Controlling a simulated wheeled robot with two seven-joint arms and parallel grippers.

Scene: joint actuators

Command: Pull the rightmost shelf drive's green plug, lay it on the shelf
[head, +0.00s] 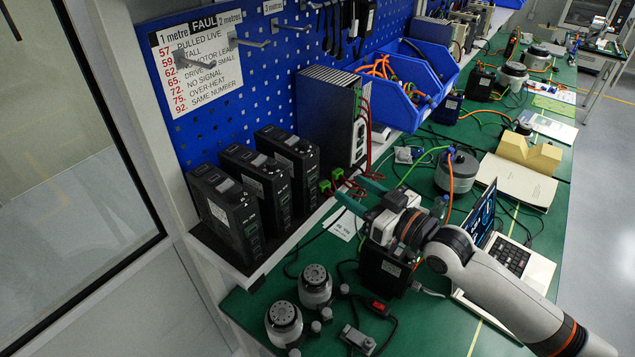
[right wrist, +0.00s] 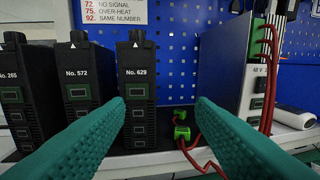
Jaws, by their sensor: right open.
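Three black drives stand in a row on the shelf. The rightmost drive (head: 292,168) is marked No. 629 in the right wrist view (right wrist: 137,68). Two green plugs with red wires show just right of it: one nearer (right wrist: 182,133), one farther (right wrist: 180,115). In the head view they show beside the drive too, one (head: 325,186) and another (head: 338,174). I cannot tell whether either is seated in a socket. My right gripper (head: 354,191) has teal fingers spread wide and empty; in the wrist view (right wrist: 160,106) the drive and plugs appear between the fingers. My left gripper is not in view.
A tall power supply (head: 332,118) stands right of the plugs, with red wires running down its front. The other drives (head: 258,187) (head: 226,215) stand left. Motors (head: 315,284) and a laptop (head: 507,255) are on the green bench below. A blue bin (head: 400,100) is behind.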

